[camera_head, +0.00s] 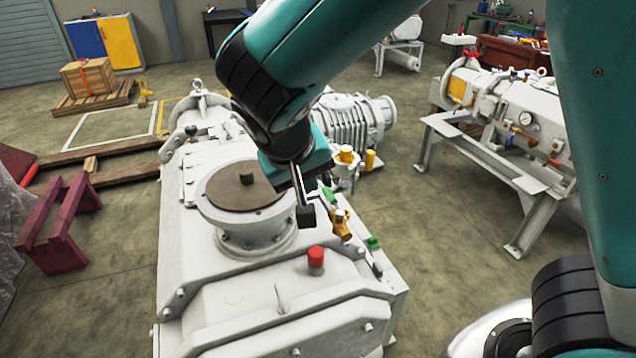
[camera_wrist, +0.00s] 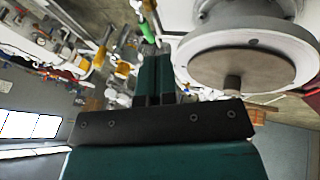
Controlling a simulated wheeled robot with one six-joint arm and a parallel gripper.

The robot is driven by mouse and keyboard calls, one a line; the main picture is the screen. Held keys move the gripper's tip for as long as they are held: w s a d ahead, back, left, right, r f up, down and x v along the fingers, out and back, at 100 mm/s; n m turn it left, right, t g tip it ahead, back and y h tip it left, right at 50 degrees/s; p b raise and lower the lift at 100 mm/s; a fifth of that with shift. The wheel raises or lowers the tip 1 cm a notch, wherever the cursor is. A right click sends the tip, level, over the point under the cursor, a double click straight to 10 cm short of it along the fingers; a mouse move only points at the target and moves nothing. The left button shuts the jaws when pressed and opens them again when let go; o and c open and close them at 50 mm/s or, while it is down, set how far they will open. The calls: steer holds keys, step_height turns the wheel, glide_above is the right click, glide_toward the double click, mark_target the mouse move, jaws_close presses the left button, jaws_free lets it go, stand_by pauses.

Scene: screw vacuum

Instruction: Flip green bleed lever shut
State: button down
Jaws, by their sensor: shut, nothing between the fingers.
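A green lever (camera_head: 329,196) shows just right of my gripper in the head view, above a brass-yellow valve (camera_head: 341,222) on the right side of the white vacuum pump (camera_head: 235,325). In the wrist view the green lever (camera_wrist: 147,31) lies right at my fingertips; I cannot tell whether they touch it. My gripper (camera_head: 306,216) points down between the round flange and the valve. Its fingers are together and empty, and they also show in the wrist view (camera_wrist: 153,52). My gripper partly hides the area around the lever.
A round flange with a brown cover (camera_head: 240,186) stands close left of my gripper. A red cap (camera_head: 316,257) and another green part (camera_head: 373,243) sit on the pump top nearby. A second white machine (camera_head: 505,120) stands on a frame at right, across open floor.

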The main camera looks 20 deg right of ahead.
mark_target(333, 201)
steer(key=shift+w+a+r+m+t+h, duration=0.1)
steer(key=shift+w+m+t+h, duration=0.1)
steer(key=shift+w+h, duration=0.15)
steer(key=shift+w+a+m+t+h, duration=0.1)
steer(key=shift+w+m+h, duration=0.15)
steer(key=shift+w, duration=0.15)
steer(key=p+x, duration=0.1)
steer(key=x, duration=0.9)
